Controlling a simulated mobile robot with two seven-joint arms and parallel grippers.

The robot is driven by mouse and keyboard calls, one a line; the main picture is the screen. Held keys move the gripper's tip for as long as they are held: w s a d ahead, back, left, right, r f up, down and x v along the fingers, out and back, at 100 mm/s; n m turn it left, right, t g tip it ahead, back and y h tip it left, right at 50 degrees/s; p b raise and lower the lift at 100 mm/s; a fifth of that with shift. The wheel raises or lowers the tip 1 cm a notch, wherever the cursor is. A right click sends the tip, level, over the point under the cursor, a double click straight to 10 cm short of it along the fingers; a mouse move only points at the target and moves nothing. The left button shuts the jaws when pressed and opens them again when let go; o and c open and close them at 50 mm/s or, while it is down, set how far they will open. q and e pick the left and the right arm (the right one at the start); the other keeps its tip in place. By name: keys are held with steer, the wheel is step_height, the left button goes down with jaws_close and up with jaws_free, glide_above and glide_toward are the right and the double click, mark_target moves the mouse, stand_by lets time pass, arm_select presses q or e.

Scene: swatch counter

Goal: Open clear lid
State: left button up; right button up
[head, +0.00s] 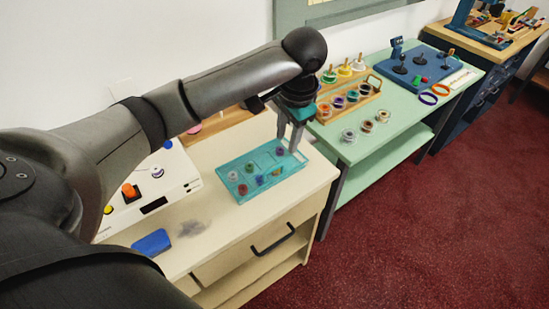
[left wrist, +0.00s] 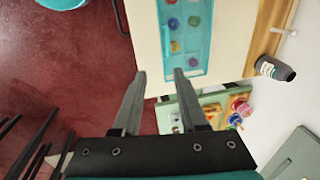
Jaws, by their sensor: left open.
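A teal box (head: 240,193) with several small coloured pieces inside lies on the cream counter. Its pieces show through what looks like a clear lid, which seems to lie flat over the box; its edges are hard to make out. The box also shows at the top of the left wrist view (left wrist: 200,45). My left gripper (head: 289,150) is open and empty, pointing down at the box's far right end. In the left wrist view its fingertips (left wrist: 159,74) are spread beside the end of the box; contact cannot be told. My right gripper is out of view.
A white device with coloured knobs (head: 155,185) and a blue block (head: 151,243) are on the left of the counter. A green table (head: 400,118) with a wooden rack of spools (head: 348,97) stands to the right. A dark bottle (left wrist: 274,68) shows in the left wrist view.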

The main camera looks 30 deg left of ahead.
mark_target(273, 169)
arm_select(q)
steer(key=a+f, duration=0.1)
steer(key=f, duration=0.3)
steer(key=a+f+b, duration=0.1)
steer(key=f, duration=0.3)
steer(key=w+a+f+b, duration=0.1)
steer(key=a+f, duration=0.1)
steer(key=f, duration=0.3)
steer(key=shift+r, duration=0.1)
jaws_close()
stand_by(1.3)
